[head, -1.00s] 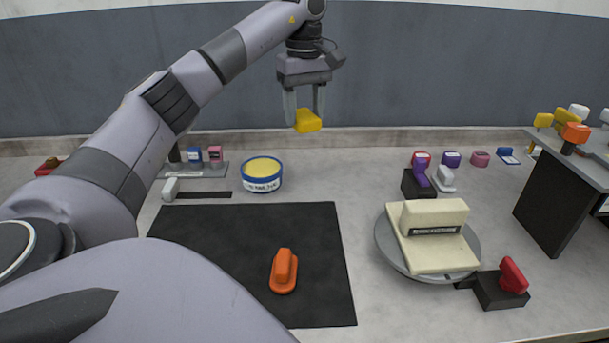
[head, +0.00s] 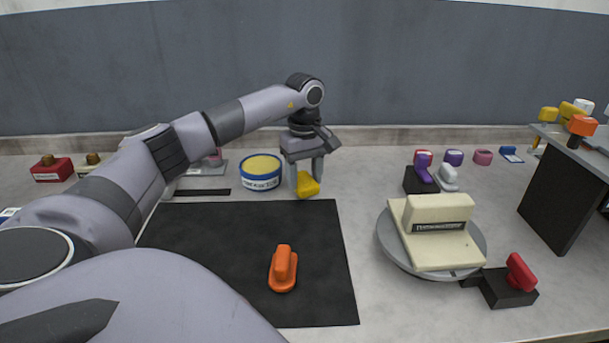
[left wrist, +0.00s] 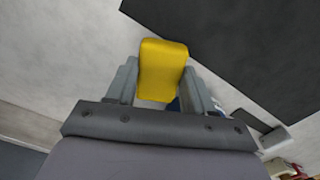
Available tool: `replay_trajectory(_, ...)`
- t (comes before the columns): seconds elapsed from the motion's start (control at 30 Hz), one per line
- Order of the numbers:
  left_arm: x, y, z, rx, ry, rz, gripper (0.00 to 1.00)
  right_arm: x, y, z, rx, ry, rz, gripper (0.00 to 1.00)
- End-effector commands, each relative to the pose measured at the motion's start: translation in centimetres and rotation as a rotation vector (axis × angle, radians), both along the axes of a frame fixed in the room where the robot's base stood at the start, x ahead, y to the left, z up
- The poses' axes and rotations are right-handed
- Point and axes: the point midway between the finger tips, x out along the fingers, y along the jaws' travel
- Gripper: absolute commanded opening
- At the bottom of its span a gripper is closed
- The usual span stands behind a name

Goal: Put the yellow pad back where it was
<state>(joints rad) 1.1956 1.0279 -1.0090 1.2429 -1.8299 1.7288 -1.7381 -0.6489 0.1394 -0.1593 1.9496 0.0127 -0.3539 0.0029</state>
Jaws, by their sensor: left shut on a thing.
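The yellow pad (head: 308,185) is between the fingers of my left gripper (head: 306,180), which is shut on it. The pad hangs low near the back edge of the black mat (head: 230,258), to the right of the blue tub. Whether it touches the table is hard to tell. In the left wrist view the yellow pad (left wrist: 162,70) shows between the two grey fingers of the left gripper (left wrist: 163,85), with bare table and the mat's edge beyond it. My right gripper is not in view.
A blue tub with a yellow top (head: 262,172) stands close left of the gripper. An orange handled pad (head: 283,268) lies on the mat. A turntable (head: 388,245) carries a cream block (head: 436,232). A red-handled black block (head: 508,285) and a raised shelf (head: 560,190) stand right.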

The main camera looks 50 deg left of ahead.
Motion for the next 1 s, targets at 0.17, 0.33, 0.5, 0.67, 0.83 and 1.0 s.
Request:
replay_trajectory(0.17,0.02,0.03,0.06,0.001,-0.001,0.0,0.28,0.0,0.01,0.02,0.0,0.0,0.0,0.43)
replay_trajectory(0.33,0.0,0.02,-0.36,0.0,0.0,0.0,0.28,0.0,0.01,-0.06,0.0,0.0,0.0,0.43)
replay_trajectory(0.5,-0.01,0.02,-0.88,0.0,0.001,0.0,0.28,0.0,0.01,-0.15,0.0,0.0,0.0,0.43)
replay_trajectory(0.67,0.0,0.02,-0.85,0.0,0.001,0.0,0.78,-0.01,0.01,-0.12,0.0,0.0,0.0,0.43)
replay_trajectory(0.83,0.01,0.01,-0.83,0.0,0.0,0.0,0.78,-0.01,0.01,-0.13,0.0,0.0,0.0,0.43)
replay_trajectory(1.0,0.06,0.0,-0.03,0.0,-0.003,0.0,0.78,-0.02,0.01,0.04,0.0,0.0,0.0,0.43)
